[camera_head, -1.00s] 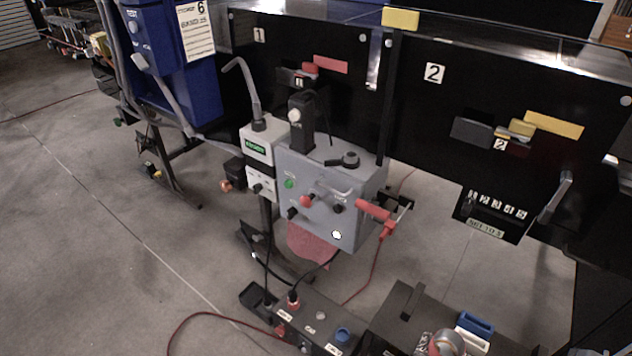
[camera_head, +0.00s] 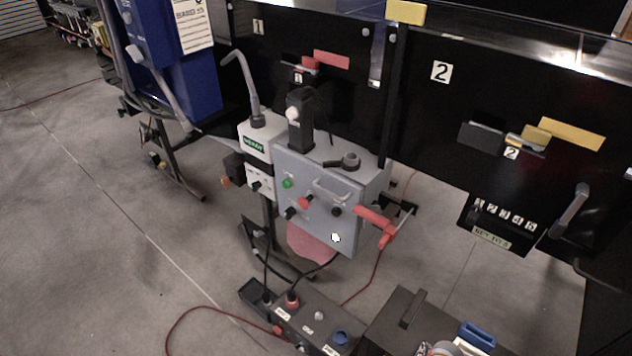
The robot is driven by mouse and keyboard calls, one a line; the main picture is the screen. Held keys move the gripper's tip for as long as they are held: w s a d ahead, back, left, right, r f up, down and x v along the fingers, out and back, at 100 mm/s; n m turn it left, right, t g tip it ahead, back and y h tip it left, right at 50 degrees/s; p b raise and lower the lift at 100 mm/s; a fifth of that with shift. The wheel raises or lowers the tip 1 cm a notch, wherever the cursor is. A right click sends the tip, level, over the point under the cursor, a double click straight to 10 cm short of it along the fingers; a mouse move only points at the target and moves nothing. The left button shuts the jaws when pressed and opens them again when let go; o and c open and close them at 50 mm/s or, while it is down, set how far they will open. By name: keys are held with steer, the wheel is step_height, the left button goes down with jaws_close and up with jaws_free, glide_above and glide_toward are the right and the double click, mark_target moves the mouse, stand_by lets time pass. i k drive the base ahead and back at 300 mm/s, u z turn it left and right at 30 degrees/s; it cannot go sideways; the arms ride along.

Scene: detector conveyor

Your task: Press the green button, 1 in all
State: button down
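The green button (camera_head: 287,183) is a small round button on the upper left of the front face of a grey control box (camera_head: 318,222). A red knob (camera_head: 305,203) sits just below and right of it, with dark knobs nearby. A metal handle (camera_head: 333,190) stands out to the right of the green button. Nothing covers the green button. My gripper does not show in this view, so its distance from the button cannot be told.
A white unit (camera_head: 259,150) with a bent grey hose adjoins the box at left. A red-handled lever (camera_head: 375,217) juts out at right. A black switch box (camera_head: 318,316) and a dark case (camera_head: 402,320) lie in front. Open floor (camera_head: 90,230) spreads at left.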

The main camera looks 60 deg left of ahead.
mark_target(286, 184)
steer(key=z, duration=1.45)
steer(key=k, duration=2.95)
steer(key=u, duration=0.35)
